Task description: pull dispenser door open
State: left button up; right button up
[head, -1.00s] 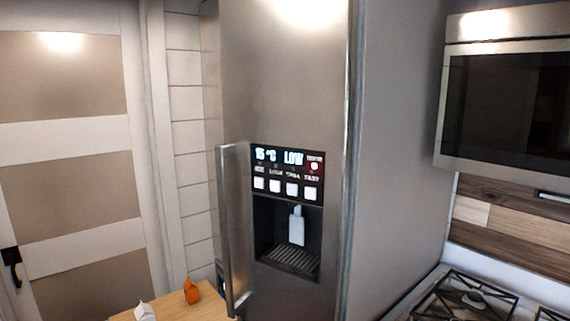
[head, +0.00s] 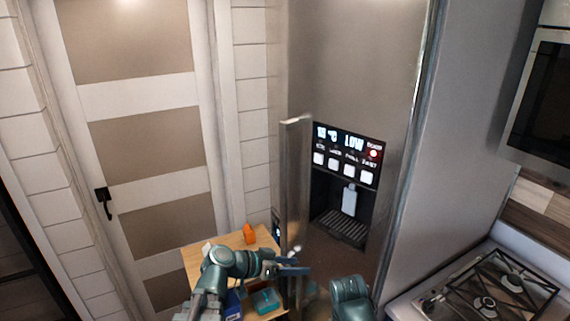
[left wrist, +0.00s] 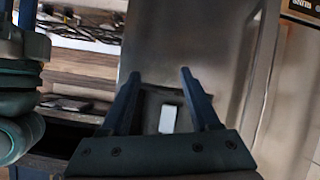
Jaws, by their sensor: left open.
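The dispenser door is the steel fridge front (head: 350,70) with a lit panel and recess. Its tall vertical handle (head: 295,185) stands out left of the recess. My left gripper (head: 298,267) is open at the handle's lower part; I cannot tell whether it touches. In the left wrist view my left gripper (left wrist: 160,72) shows two spread blue fingers with nothing clamped, and a grey surface with a white rectangle beyond them. A teal part of my right arm shows at the bottom of the head view; its jaws are not clear there.
A gas stove (head: 490,295) is at the right.

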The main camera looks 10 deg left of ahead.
pick_arm(q)
jog(key=w+a+r+t+p, duration=0.3)
jog(key=a+r+t, duration=0.2)
jog(key=a+r, duration=0.45)
jog(key=n+t+p, duration=0.1)
jog(key=t, duration=0.2)
send_near(282, 183)
jog(key=x, duration=1)
jog(key=shift+w+d, duration=0.15)
jog(key=shift+w, duration=0.15)
pick_arm(e)
notch_tip(282, 183, up, 6)
jog(key=shift+f, duration=0.1)
pick_arm(q)
grip_shut()
